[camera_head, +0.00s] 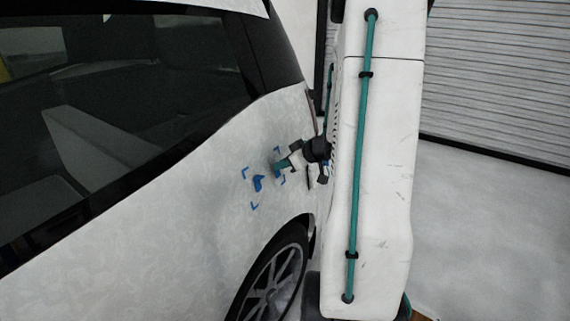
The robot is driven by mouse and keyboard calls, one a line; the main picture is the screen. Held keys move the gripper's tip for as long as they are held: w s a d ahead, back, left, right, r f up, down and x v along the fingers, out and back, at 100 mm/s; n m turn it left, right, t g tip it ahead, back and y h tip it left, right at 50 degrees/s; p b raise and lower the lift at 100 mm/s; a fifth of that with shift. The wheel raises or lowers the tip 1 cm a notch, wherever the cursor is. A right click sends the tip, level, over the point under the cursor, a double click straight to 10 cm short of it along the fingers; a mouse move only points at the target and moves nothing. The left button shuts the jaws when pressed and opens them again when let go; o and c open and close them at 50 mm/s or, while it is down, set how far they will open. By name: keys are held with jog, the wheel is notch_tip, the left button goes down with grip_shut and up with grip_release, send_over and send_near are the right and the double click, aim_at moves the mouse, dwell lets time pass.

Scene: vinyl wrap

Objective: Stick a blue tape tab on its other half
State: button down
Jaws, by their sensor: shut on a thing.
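Blue tape (258,183) lies on the white side panel of the car, between small blue corner marks. My gripper (281,166) is at the panel, just right of and above this tape. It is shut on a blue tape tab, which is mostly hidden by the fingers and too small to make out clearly. I cannot tell whether the held tab touches the panel or the other tape.
The car's rear wheel (275,280) and arch are below the marks. The dark side window (120,90) is above left. My white arm link with a teal tube blocks the view right of the panel. Grey floor (480,230) lies open at the right, before a ribbed shutter (490,75).

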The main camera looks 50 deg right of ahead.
jog(key=shift+w+f, duration=0.1)
jog(key=shift+w, duration=0.4)
dwell(1.0)
jog(key=c, duration=1.2)
grip_release()
jog(key=shift+a, duration=0.1)
jog(key=v, duration=0.7)
jog(key=shift+s+r, duration=0.25)
jog(key=shift+s, duration=0.05)
